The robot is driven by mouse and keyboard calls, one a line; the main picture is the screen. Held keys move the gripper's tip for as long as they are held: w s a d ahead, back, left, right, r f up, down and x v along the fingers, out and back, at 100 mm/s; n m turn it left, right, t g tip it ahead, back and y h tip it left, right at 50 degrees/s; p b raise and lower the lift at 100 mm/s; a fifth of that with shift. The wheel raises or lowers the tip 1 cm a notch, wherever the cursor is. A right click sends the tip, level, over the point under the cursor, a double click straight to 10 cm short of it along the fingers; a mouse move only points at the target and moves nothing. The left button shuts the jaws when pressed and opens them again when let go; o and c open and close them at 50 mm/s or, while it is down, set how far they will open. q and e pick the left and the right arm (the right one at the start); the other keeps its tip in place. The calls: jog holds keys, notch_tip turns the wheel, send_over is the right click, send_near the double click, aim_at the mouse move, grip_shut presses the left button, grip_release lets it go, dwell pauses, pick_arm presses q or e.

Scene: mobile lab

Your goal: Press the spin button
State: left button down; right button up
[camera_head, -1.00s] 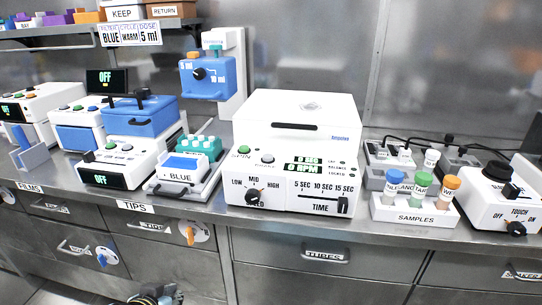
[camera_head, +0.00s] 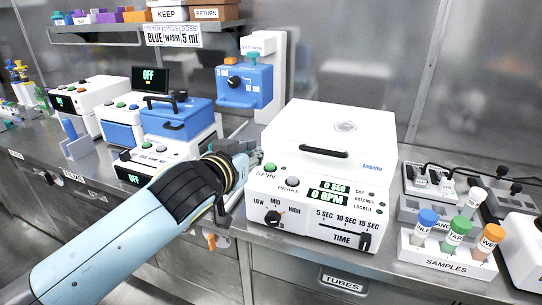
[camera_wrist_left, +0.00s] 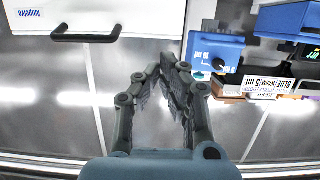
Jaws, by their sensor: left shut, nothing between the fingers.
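The white centrifuge (camera_head: 330,128) stands on the steel bench with its lid closed. Its green spin button (camera_head: 270,168) is at the top left of the front panel, above the word SPIN. The panel display (camera_head: 329,193) reads 0 SEC and 0 RPM. My left gripper (camera_head: 258,157) is shut and empty, its tips just up and left of the spin button; I cannot tell whether they touch the machine. In the left wrist view the fingers (camera_wrist_left: 178,62) come together, and the centrifuge's lid handle (camera_wrist_left: 87,37) shows at upper left. My right gripper is not in view.
A grey brake button (camera_head: 292,181) sits right of the spin button. A blue dispenser (camera_head: 245,86) stands behind the gripper. A samples rack (camera_head: 446,262) with capped vials is at right. My left forearm covers the bench left of the centrifuge.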

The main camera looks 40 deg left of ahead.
pick_arm(q)
jog(key=p, duration=0.1)
send_over(270, 166)
jog(key=s, duration=0.1)
jog(key=shift+s+d+f, duration=0.1)
jog(key=shift+d+f, duration=0.1)
jog(key=shift+f, duration=1)
notch_tip(270, 166, down, 3)
jog(key=shift+r, duration=0.1)
jog(key=shift+f+b, duration=0.45)
jog(key=shift+f, duration=0.3)
